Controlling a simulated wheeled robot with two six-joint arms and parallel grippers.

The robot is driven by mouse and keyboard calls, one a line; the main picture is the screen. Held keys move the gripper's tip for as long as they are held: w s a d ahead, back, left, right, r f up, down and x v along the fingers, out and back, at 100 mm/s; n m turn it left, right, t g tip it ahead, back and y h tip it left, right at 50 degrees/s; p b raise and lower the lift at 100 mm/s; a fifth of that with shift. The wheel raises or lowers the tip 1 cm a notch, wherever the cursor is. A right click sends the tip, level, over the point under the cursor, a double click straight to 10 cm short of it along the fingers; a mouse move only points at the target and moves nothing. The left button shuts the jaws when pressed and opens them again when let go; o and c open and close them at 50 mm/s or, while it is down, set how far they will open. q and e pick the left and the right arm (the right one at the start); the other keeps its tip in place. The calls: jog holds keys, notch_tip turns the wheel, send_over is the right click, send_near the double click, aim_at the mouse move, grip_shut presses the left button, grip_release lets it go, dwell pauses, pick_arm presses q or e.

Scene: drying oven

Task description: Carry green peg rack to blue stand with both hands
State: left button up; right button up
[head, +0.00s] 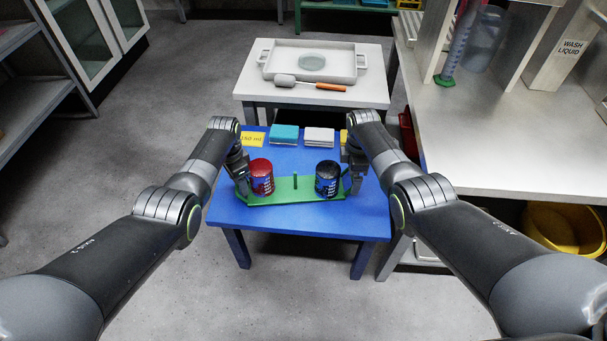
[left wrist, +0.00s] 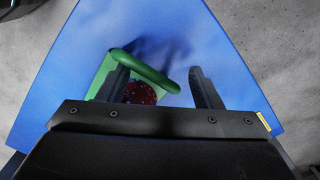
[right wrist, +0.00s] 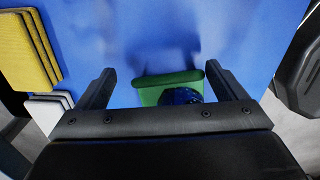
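The green peg rack (head: 290,197) lies on the blue stand (head: 300,224), with a raised handle at each end and a short peg in its middle. A red can (head: 261,178) stands at its left and a dark blue can (head: 327,180) at its right. My left gripper (head: 241,183) is at the left end; in the left wrist view its open fingers (left wrist: 160,76) straddle part of the slanted green handle (left wrist: 148,70). My right gripper (head: 351,183) is at the right end; its open fingers (right wrist: 164,78) have the green handle (right wrist: 168,78) between or just beyond them. Contact is unclear.
Behind is a pale table (head: 378,91) with a tray (head: 350,68) and an orange-handled tool (head: 318,86). A counter (head: 480,130) stands at right.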

pick_arm(q)
jog(key=shift+o, duration=0.2)
jog(key=shift+w+a+r, duration=0.1)
jog(key=shift+w+r, duration=0.1)
pick_arm(e)
jog(key=shift+o, duration=0.3)
jog(key=shift+s+f, duration=0.2)
pick_arm(q)
jog(key=shift+r, duration=0.45)
notch_tip(320, 180, up, 11)
pick_arm(e)
notch_tip(320, 180, up, 12)
pick_arm(q)
jog(key=shift+f, duration=0.1)
dwell(0.4)
